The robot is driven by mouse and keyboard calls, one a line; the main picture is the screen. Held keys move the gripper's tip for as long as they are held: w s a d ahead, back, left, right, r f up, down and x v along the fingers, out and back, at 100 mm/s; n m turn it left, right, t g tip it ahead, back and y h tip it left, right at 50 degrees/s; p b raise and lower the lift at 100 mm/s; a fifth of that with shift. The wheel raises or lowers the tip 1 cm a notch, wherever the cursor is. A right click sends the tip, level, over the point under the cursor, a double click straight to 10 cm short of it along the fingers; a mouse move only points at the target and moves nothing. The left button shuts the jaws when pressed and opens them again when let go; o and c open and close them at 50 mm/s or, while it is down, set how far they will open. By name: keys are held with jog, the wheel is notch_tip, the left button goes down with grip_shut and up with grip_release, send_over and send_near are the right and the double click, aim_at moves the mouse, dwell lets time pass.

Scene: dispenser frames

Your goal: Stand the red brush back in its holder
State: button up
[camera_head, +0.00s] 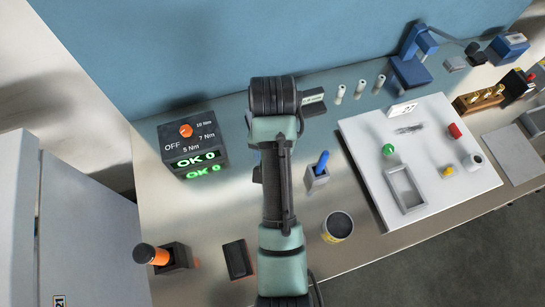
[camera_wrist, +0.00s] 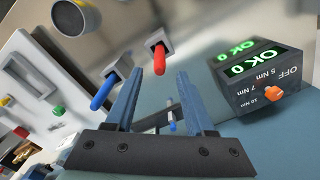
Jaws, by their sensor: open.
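The red brush (camera_wrist: 159,60) shows in the wrist view with its handle sticking out of a small grey holder (camera_wrist: 156,42); it appears to stand in it. My gripper (camera_wrist: 159,77) is open, its two blue-grey fingers apart with nothing held between them. The red handle appears beyond the fingertips, and I cannot tell the exact gap. In the head view my arm hides the red brush and its holder, and the fingers do not show clearly.
A blue brush (camera_head: 322,162) stands in a similar holder (camera_head: 317,180). A torque box (camera_head: 193,143) is left of my arm, a dark cup (camera_head: 338,226) right. A white board (camera_head: 375,190) with small parts lies further right. Several white cylinders (camera_head: 361,87) stand near the wall.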

jog(key=shift+r+p, duration=0.45)
jog(key=shift+r, duration=0.5)
jog(key=w+r+t, duration=0.5)
jog(key=w+r, duration=0.4)
jog(key=w+r+n+t, duration=0.1)
jog(key=w+r+t, duration=0.3)
jog(key=r, duration=0.8)
jog(key=w+r+n+t, duration=0.15)
jog(key=r+t, duration=0.45)
jog(key=r, duration=0.6)
jog(key=s+r+t, duration=0.4)
jog(key=s+r, duration=0.1)
jog(key=r, duration=0.4)
jog(key=s+r+t, duration=0.4)
jog(key=s+r, duration=0.1)
jog(key=r, duration=0.5)
jog(key=s+r+t, duration=0.4)
jog(key=s+r, duration=0.2)
jog(key=r, duration=0.3)
jog(key=shift+d+r+n, duration=0.15)
jog(key=shift+r+n, duration=0.15)
jog(key=shift+n, duration=0.15)
